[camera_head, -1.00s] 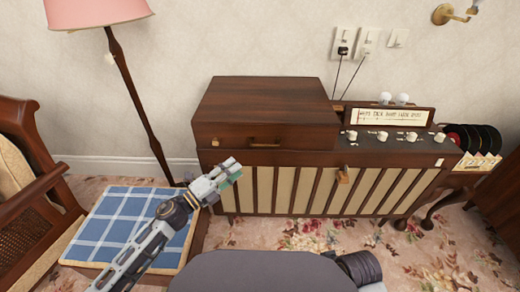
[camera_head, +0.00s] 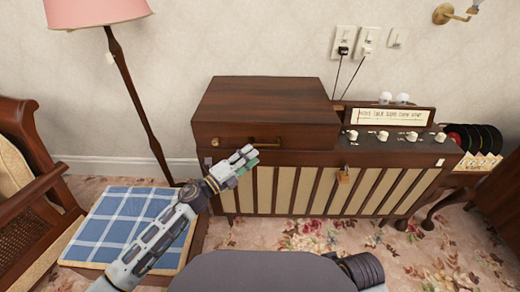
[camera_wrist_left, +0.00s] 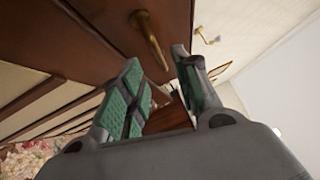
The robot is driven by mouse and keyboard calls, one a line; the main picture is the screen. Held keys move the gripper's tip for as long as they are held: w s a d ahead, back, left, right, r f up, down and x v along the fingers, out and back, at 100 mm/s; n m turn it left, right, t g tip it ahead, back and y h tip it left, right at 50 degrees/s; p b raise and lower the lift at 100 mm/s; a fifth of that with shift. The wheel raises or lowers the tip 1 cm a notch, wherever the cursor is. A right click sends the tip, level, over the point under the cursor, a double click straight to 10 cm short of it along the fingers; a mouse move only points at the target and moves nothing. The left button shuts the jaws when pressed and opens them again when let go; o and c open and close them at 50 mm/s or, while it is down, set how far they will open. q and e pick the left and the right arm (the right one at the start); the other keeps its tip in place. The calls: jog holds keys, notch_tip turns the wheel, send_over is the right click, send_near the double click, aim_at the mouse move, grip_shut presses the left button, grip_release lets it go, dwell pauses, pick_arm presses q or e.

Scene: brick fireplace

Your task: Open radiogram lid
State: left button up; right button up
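The radiogram lid (camera_head: 262,98) is a dark brown wooden box top, shut, at the left of the cabinet in the head view. Its brass handle (camera_head: 266,144) is on the lid's front face. My left gripper (camera_head: 247,159) is in front of the lid's lower front edge, just left of and below the handle. In the left wrist view, its green-padded fingers (camera_wrist_left: 158,88) are apart with nothing held. The brass handle (camera_wrist_left: 150,38) shows beyond the fingertips, apart from them. My right gripper is out of view.
Knobs (camera_head: 382,136) and a dial are to the right of the lid. A blue checked stool (camera_head: 130,225), a wooden chair (camera_head: 35,190) and a pink lamp (camera_head: 95,12) stand left.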

aim_at(260, 149)
pick_arm(q)
jog(key=shift+x, duration=2.65)
grip_shut()
